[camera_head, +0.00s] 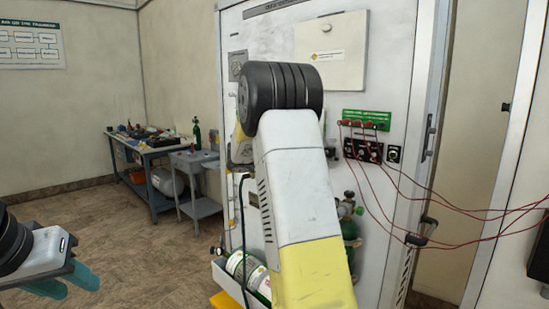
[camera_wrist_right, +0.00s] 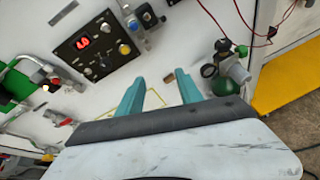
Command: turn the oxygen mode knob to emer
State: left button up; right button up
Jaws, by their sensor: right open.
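In the right wrist view a black control panel (camera_wrist_right: 74,50) with a red lit display (camera_wrist_right: 82,44) sits on the white wall, up and left of my right gripper. It carries small switches or knobs and a round yellowish knob (camera_wrist_right: 124,49). Labels are too small to read, so I cannot tell which is the oxygen mode knob. My right gripper (camera_wrist_right: 160,77) is open and empty, with the panel beyond its left finger. In the head view my right arm covers the middle of the trainer wall and its gripper is hidden. My left gripper (camera_head: 66,282) is open and empty at the lower left.
Red wires (camera_head: 395,200) hang from a jack row right of my arm. A green bottle with valve (camera_wrist_right: 218,75) stands right of my right gripper. Red-handled fittings (camera_wrist_right: 52,88) are at left. A workbench (camera_head: 150,150) stands at the back left. The floor between is clear.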

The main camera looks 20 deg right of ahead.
jog(key=w+r+n+t+h, duration=0.1)
jog(key=w+n+t+h, duration=0.2)
jog(key=w+n, duration=0.5)
jog(key=w+d+m, duration=0.1)
jog(key=w+d, duration=0.4)
jog(key=d, duration=0.1)
jog(key=shift+d, duration=0.1)
jog(key=shift+m, duration=0.3)
grip_shut()
